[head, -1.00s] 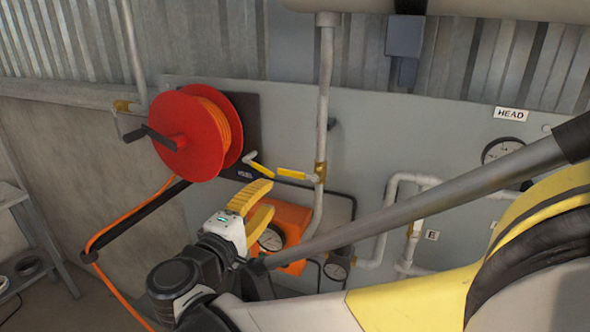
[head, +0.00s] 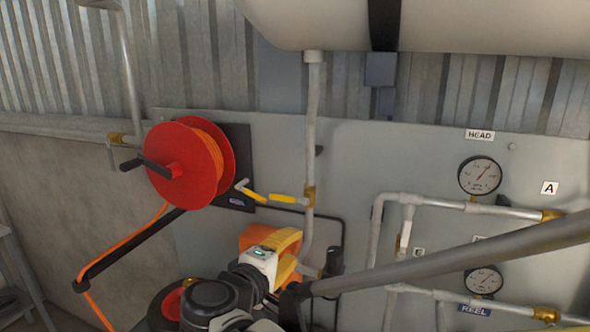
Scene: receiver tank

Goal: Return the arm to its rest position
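My gripper (head: 285,242), with yellow fingers on a white body, is low in the middle of the head view. It points toward the wall panel and is seen from behind, so the gap between its fingers does not show clearly. I see nothing held in it. The orange box (head: 297,246) is directly behind it and mostly hidden; I cannot tell whether they touch. My arm folds in from the bottom right, with a long grey link crossing in front of the panel.
A red hose reel (head: 184,166) with orange hose is left of the gripper. Yellow-handled valves (head: 283,198) sit above it. Pipes and gauges, including the HEAD gauge (head: 480,175), fill the panel's right. A tank (head: 450,25) hangs above. A shelf (head: 22,275) stands at far left.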

